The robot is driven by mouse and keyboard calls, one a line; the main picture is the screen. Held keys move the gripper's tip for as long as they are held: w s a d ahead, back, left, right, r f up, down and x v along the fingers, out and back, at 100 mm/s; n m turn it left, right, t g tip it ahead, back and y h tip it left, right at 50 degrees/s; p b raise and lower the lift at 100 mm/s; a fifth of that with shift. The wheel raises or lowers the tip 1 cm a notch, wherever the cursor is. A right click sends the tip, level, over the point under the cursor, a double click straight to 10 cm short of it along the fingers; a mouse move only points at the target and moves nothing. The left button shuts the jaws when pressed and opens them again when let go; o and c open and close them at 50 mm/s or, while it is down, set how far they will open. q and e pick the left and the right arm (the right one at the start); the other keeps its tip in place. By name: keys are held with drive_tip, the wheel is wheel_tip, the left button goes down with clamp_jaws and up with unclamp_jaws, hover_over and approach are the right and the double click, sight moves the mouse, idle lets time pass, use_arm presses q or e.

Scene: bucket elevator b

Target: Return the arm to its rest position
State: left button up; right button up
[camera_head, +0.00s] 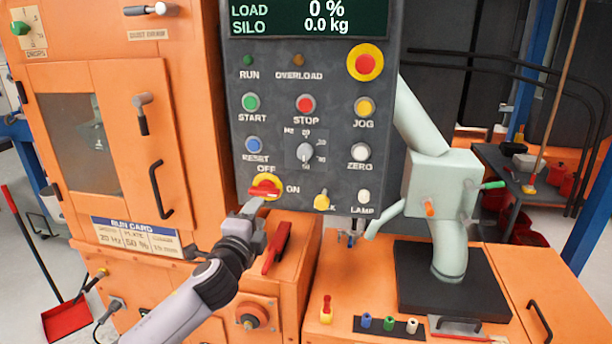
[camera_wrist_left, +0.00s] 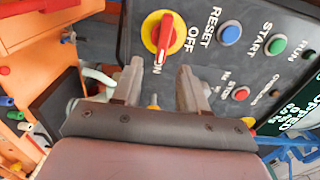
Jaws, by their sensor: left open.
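My left arm comes in from the bottom left of the head view. Its gripper (camera_head: 254,212) is just below and in front of the red and yellow rotary switch (camera_head: 266,187) on the dark control panel (camera_head: 325,115). In the left wrist view the fingers (camera_wrist_left: 160,80) are spread with nothing between them, and the switch (camera_wrist_left: 164,35) lies beyond their tips. The red handle of the switch lies towards the ON label. The gripper appears close to the switch; I cannot tell whether a fingertip touches it. My right gripper is not in view.
A red lever (camera_head: 276,248) stands just right of my left gripper. The orange cabinet (camera_head: 118,90) with handles is on the left. A pale green pipe box (camera_head: 440,185) stands on the right. A small rack (camera_head: 388,327) holds coloured plugs at the lower front.

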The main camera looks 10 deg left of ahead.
use_arm(q)
drive_tip(key=s+d+f+n+g+h, duration=0.1)
drive_tip(key=s+f+n+g, duration=0.15)
drive_tip(key=s+f, duration=0.55)
drive_tip(key=s+d+f+n+g+h, duration=0.15)
drive_tip(key=s+f+n, duration=0.3)
drive_tip(key=f, duration=0.55)
drive_tip(key=s+a+f+n+g, duration=0.1)
drive_tip(key=s+f+n, duration=0.3)
drive_tip(key=s, duration=0.7)
drive_tip(key=s+a+f+n+g, duration=0.2)
drive_tip(key=s+f+n, duration=0.3)
drive_tip(key=s, duration=0.5)
drive_tip(key=shift+s+f+g+y, duration=0.3)
drive_tip(key=shift+s+f+y, duration=0.15)
drive_tip(key=shift+f, duration=0.2)
